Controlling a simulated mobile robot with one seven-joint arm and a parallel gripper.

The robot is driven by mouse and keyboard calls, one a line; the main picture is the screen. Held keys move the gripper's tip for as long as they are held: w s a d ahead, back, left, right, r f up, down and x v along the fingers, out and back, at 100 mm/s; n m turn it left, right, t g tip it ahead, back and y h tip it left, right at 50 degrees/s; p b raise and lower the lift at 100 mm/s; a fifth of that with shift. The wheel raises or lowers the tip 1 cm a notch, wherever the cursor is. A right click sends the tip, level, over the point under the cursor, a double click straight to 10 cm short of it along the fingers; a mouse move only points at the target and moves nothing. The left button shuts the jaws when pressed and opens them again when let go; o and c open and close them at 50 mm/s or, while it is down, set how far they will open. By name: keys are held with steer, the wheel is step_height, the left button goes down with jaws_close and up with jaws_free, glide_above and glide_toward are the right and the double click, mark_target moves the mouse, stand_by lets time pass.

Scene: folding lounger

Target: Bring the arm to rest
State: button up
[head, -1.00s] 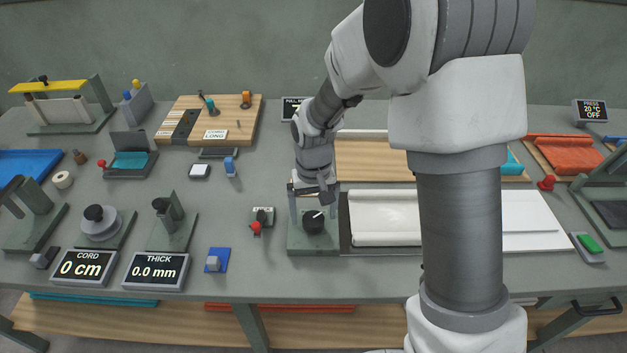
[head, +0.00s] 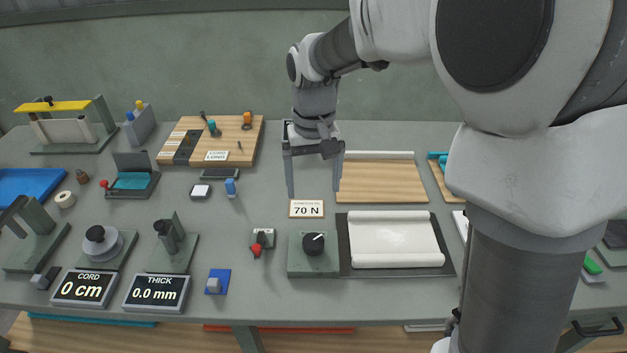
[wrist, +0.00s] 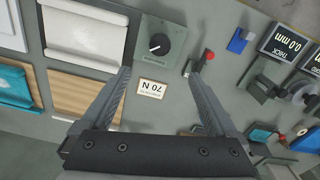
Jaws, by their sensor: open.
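My gripper (head: 314,192) is open and empty, with its two fingers pointing down above the bench. In the head view its fingertips are just behind and above the small 70 N card (head: 306,208). In the wrist view the fingers (wrist: 162,85) are spread, and the card (wrist: 152,88) shows between them. The green block with the black knob (head: 313,246) stands in front of the card, apart from the gripper. The knob also shows beyond the fingertips in the wrist view (wrist: 159,44). My arm hides the right part of the bench in the head view.
A white roll-ended sheet on a dark plate (head: 396,240) lies right of the knob block, with a wooden board (head: 382,182) behind it. A red-knobbed switch (head: 262,242) stands left of the knob block. Displays (head: 158,294) line the front left. Bare bench surrounds the card.

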stand_by(0.3)
steer(key=s+d+r+m+t, duration=0.1)
steer(key=s+d+r, duration=0.3)
steer(key=s, duration=0.5)
steer(key=s+d+r+m+t, duration=0.1)
steer(key=s+d+r+t, duration=0.3)
steer(key=s+d, duration=0.4)
steer(key=shift+s+d+r+t, duration=0.15)
steer(key=shift+s+d+t, duration=0.15)
steer(key=shift+s, duration=0.55)
